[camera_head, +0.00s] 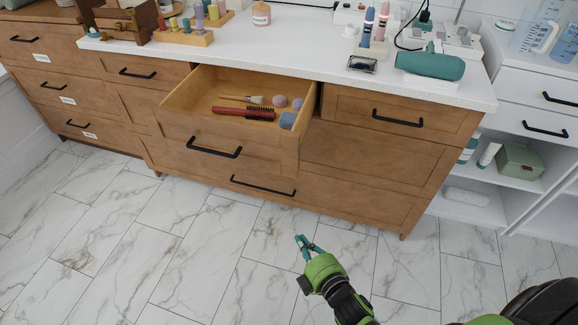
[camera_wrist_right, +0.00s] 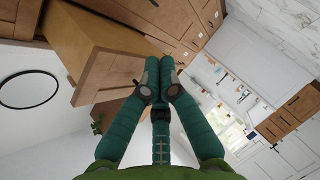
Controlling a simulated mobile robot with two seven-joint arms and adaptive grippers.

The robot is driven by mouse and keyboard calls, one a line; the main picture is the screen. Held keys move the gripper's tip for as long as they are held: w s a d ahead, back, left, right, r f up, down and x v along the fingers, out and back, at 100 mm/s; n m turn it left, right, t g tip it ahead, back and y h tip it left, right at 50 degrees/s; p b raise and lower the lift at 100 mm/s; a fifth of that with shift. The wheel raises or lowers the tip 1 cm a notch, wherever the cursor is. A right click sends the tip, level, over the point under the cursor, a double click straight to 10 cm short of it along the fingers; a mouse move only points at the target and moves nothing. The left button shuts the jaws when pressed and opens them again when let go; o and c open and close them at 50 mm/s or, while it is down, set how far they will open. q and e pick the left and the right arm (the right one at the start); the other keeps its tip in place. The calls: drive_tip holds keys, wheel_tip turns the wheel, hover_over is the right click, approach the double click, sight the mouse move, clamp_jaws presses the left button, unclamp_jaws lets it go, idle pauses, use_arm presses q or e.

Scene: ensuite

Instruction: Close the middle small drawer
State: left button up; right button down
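The middle small drawer (camera_head: 215,147) of the wooden vanity is pulled out in the head view. Its front has a black bar handle. Inside lie a red hairbrush (camera_head: 243,112), a light-tipped brush (camera_head: 242,99), small purple and pink items and a blue item (camera_head: 288,120). My right gripper (camera_head: 302,240) is low over the floor, in front and to the right of the drawer, apart from it. In the right wrist view its teal fingers (camera_wrist_right: 160,68) meet at the tips with nothing between them. A wooden drawer box (camera_wrist_right: 95,45) shows beside them. My left gripper is out of view.
The small drawers left (camera_head: 137,73) and right (camera_head: 397,118) of it are shut, as is the wide lower drawer (camera_head: 262,187). White shelving (camera_head: 500,180) stands at right. The marble floor (camera_head: 180,240) is clear.

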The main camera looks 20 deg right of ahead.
wheel_tip(320, 180, up, 13)
drive_tip(key=n+t, duration=0.3)
drive_tip(key=n, duration=0.1)
drive_tip(key=p, duration=0.1)
approach(278, 157)
drive_tip(key=w+a, duration=0.2)
drive_tip(key=a, duration=0.1)
drive_tip(key=shift+y, duration=0.4)
drive_tip(key=w+d, duration=0.2)
drive_tip(key=w, duration=0.1)
drive_tip(key=shift+w+d+f, duration=0.1)
drive_tip(key=shift+w+d, duration=0.05)
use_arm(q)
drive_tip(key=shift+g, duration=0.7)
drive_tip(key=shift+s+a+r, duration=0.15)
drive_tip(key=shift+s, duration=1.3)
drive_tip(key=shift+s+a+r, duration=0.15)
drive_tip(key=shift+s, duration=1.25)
